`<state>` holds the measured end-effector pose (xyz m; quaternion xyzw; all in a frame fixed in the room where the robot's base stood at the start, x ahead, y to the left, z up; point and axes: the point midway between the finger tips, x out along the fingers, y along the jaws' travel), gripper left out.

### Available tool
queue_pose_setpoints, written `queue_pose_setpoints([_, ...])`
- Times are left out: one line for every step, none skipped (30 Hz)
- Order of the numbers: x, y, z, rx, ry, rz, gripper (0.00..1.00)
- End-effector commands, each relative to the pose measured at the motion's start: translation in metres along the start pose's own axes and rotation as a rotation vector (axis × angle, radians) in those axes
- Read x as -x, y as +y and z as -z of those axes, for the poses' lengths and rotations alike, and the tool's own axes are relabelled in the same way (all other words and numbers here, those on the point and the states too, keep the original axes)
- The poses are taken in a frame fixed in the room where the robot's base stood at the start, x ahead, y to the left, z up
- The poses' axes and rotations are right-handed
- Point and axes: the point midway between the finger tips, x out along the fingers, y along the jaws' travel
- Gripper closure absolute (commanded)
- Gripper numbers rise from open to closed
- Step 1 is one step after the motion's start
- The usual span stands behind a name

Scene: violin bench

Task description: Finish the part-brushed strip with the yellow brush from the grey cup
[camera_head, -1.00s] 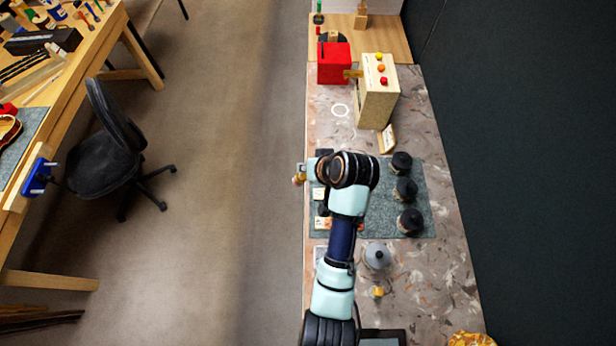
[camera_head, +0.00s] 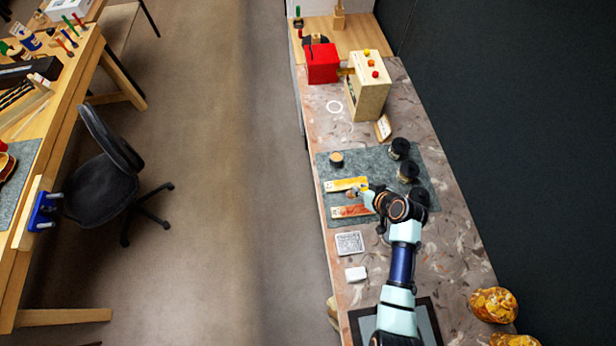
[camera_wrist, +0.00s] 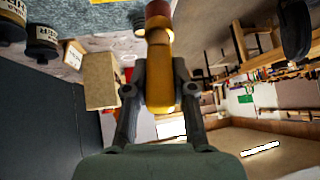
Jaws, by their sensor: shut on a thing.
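My gripper (camera_wrist: 160,95) is shut on a brush with a yellow-brown handle (camera_wrist: 160,60). The brush's reddish-brown end (camera_wrist: 158,9) points away from the fingers, and its tip is cut off by the wrist view's top edge. In the head view my gripper (camera_head: 366,196) is over the grey mat, at the right ends of two strips. A yellow strip (camera_head: 346,184) lies farther away and an orange-red strip (camera_head: 350,211) lies nearer. I cannot tell which is part-brushed, or whether the bristles touch either one. The grey cup is not clearly visible; my arm covers that area.
Several black jars (camera_head: 399,148) stand along the right of the grey mat (camera_head: 365,158). A patterned square (camera_head: 349,243) and white block (camera_head: 355,274) lie nearer. A box (camera_head: 370,88) stands at the back.

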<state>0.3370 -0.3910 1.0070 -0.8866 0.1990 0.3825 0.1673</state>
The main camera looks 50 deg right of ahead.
Motion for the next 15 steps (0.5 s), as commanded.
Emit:
queue_pose_setpoints([0.003,0.008,-0.004,-0.010,0.004,-0.014,1.00])
queue_pose_setpoints([0.004,0.011,-0.006,-0.013,0.005,-0.018,1.00])
queue_pose_setpoints([0.004,0.013,-0.007,-0.015,0.007,-0.022,1.00])
queue_pose_setpoints([0.004,0.014,-0.007,-0.015,0.008,-0.023,1.00])
queue_pose_setpoints([0.004,0.014,-0.007,-0.014,0.008,-0.023,1.00])
queue_pose_setpoints([0.003,0.013,-0.008,-0.014,0.008,-0.023,1.00])
queue_pose_setpoints([0.002,0.013,-0.008,-0.014,0.008,-0.022,1.00])
queue_pose_setpoints([0.001,0.013,-0.009,-0.014,0.008,-0.022,1.00])
queue_pose_setpoints([-0.001,0.014,-0.011,-0.013,0.007,-0.022,1.00])
queue_pose_setpoints([-0.004,0.014,-0.013,-0.013,0.007,-0.022,1.00])
queue_pose_setpoints([-0.006,0.014,-0.015,-0.013,0.007,-0.021,1.00])
queue_pose_setpoints([-0.009,0.015,-0.018,-0.013,0.007,-0.021,1.00])
queue_pose_setpoints([-0.013,0.015,-0.021,-0.013,0.007,-0.021,1.00])
queue_pose_setpoints([-0.016,0.016,-0.023,-0.013,0.007,-0.021,1.00])
queue_pose_setpoints([-0.020,0.017,-0.027,-0.013,0.007,-0.021,1.00])
